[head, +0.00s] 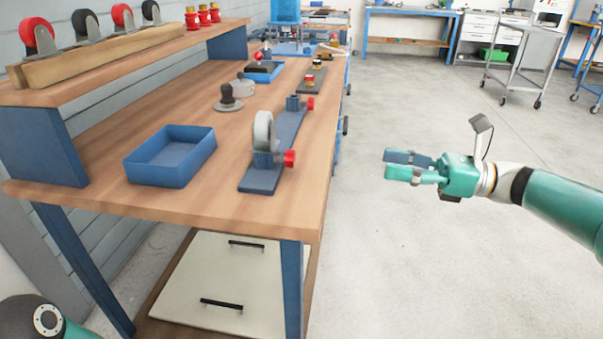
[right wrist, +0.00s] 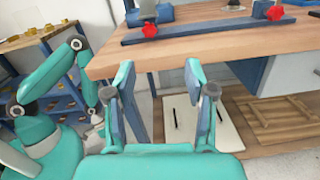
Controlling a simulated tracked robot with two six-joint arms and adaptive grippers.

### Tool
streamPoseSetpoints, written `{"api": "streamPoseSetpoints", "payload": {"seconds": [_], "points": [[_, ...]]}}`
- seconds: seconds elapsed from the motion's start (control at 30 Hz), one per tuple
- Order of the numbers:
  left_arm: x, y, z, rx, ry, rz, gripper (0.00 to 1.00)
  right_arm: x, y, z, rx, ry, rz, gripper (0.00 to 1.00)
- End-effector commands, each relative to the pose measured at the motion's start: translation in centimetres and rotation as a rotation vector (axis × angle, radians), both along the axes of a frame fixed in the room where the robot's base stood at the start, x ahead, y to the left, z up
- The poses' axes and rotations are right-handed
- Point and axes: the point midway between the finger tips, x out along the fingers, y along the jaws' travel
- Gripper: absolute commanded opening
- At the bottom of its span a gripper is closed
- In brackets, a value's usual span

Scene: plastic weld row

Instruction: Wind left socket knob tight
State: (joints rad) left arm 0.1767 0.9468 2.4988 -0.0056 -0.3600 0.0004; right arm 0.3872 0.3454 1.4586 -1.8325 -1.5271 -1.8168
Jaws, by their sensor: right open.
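A dark blue plate (head: 262,182) on the wooden bench carries two sockets, each with a red knob on its right side. The near socket (head: 264,160) has a grey caster wheel (head: 264,131) upright in it and a near red knob (head: 290,158). The far socket (head: 293,103) looks empty, with a far red knob (head: 310,103). In the right wrist view the knobs show at left (right wrist: 150,30) and right (right wrist: 275,13). My right gripper (head: 388,164) is open and empty over the floor, right of the bench and apart from both knobs. My left gripper is out of view.
A blue tray (head: 128,168) sits left of the plate. A dark-stemmed caster (head: 228,101) and a blue parts tray (head: 262,77) stand behind. A raised shelf (head: 165,47) holds several wheels on a wooden rail. The floor around my right gripper is clear.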

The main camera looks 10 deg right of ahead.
Motion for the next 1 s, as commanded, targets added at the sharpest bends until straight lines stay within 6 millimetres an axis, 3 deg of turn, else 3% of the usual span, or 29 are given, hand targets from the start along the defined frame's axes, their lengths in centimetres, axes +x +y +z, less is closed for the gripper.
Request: {"api": "streamPoseSetpoints", "payload": {"seconds": [0.1,0.27,0.8,1.0], "points": [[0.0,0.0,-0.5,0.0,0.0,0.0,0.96,-1.3,-0.3,0.2,-0.091,-0.1,0.033,0.55],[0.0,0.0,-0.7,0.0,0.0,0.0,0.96,-1.2,0.9,0.2,-0.111,-0.121,0.045,0.55],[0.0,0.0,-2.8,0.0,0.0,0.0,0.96,2.1,11.3,0.0,-0.107,-0.116,0.045,0.55],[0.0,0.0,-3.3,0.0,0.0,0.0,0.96,3.1,14.2,0.1,-0.107,-0.115,0.043,0.55]]}}
